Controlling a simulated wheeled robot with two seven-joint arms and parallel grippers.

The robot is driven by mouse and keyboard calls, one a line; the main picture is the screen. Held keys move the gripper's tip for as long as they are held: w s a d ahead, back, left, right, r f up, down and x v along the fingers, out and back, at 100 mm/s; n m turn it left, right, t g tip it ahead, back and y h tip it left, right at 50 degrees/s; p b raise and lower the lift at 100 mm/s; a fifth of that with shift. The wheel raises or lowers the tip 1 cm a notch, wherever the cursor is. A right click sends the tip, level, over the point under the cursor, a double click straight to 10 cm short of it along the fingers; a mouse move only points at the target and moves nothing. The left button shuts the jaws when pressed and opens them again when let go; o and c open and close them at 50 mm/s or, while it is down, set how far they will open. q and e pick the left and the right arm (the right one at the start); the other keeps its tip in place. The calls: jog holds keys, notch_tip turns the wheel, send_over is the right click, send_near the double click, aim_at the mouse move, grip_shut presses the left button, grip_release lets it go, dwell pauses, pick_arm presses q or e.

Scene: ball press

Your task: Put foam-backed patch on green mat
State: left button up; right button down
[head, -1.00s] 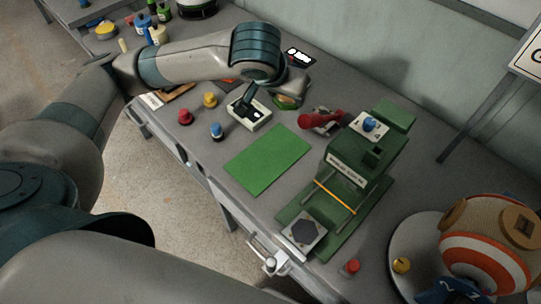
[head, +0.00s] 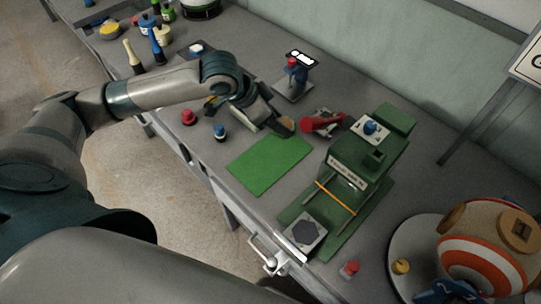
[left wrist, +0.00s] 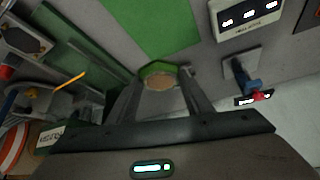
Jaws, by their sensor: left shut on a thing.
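The green mat (head: 262,170) lies flat on the grey table, and its bare surface also shows in the left wrist view (left wrist: 160,25). My left gripper (head: 282,126) is near the mat's far edge. It is shut on the foam-backed patch (left wrist: 158,79), a small hexagonal piece with a tan face and green edge, held between the fingertips. In the head view the patch (head: 286,127) shows as a tan bit at the fingertips. It appears above the table beside the mat; its exact height is unclear. My right gripper is not in view.
A green press (head: 355,165) with a grey plate (head: 305,231) stands right of the mat. A red-handled tool (head: 322,122) lies close to the gripper. Red (head: 189,117) and blue (head: 219,132) knobs stand left of the mat. A patterned ball (head: 485,250) is at the lower right.

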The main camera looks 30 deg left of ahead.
pick_arm(q)
jog(key=shift+a+f+m+g+h, duration=0.4)
jog(key=shift+a+f+m+h, duration=0.1)
jog(key=shift+a+f+m, duration=0.45)
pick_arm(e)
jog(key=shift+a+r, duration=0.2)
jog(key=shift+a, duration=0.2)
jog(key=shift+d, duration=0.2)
pick_arm(q)
notch_tip(320, 180, down, 6)
jog(key=shift+r+p, duration=0.2)
jog(key=shift+p, duration=0.7)
jog(key=shift+w+f, duration=0.1)
jog(key=shift+f, duration=0.2)
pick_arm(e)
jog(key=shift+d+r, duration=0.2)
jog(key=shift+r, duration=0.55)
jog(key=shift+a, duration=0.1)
